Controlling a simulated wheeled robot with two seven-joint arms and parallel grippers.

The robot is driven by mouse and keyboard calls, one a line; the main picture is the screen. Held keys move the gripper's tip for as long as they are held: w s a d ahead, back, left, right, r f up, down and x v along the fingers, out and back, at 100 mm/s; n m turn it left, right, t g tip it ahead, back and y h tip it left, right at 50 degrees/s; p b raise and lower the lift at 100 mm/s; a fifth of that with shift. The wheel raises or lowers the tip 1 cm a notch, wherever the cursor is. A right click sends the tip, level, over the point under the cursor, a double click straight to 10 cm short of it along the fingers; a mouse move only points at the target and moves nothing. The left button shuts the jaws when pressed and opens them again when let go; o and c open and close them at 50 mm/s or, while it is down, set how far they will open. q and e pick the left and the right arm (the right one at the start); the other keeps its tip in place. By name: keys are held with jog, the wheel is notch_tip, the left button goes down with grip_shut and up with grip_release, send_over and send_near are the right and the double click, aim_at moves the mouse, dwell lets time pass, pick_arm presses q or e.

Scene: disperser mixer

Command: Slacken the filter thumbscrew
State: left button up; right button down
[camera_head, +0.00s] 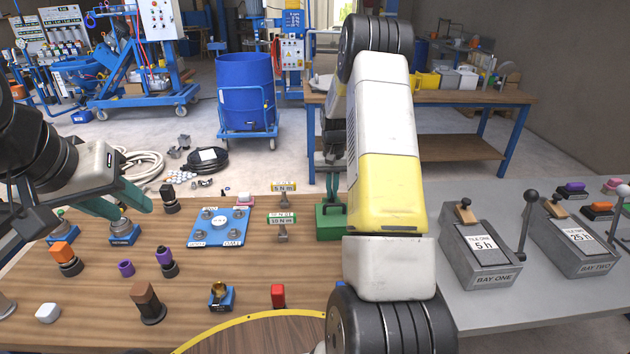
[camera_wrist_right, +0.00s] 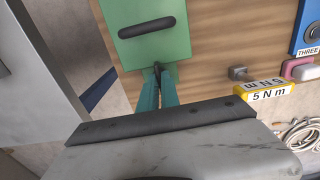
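No part has a label I can read as the filter thumbscrew. A metal round-topped fitting on a blue labelled base (camera_head: 124,234) stands on the wooden table at the left; its label is too small to read. My left gripper (camera_head: 128,212) is open, its green fingers spread just above and around this fitting's top; contact cannot be told. My right gripper (camera_head: 333,200) is at the green box (camera_head: 330,226); it also shows in the right wrist view (camera_wrist_right: 158,72). Its fingertips are close together at the box's edge, beside a dark slot or bar (camera_wrist_right: 146,27). A dark bit shows at the tips.
A blue plate with several bolts (camera_head: 220,226) lies mid-table. Yellow and green torque tags (camera_head: 283,187) stand beside it. A brass part on a blue block (camera_head: 221,295), a red block (camera_head: 278,295) and several coloured knobs stand nearer. Grey bay boxes (camera_head: 482,258) stand right. My right arm hides the table's centre-right.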

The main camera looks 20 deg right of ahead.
jog(key=shift+n, duration=0.3)
jog(key=n, duration=0.3)
jog(key=shift+n, duration=0.4)
jog(key=n, duration=0.4)
jog(key=shift+n, duration=0.3)
jog(key=n, duration=0.8)
jog(key=shift+n, duration=0.6)
jog(key=c, duration=1.6)
grip_release()
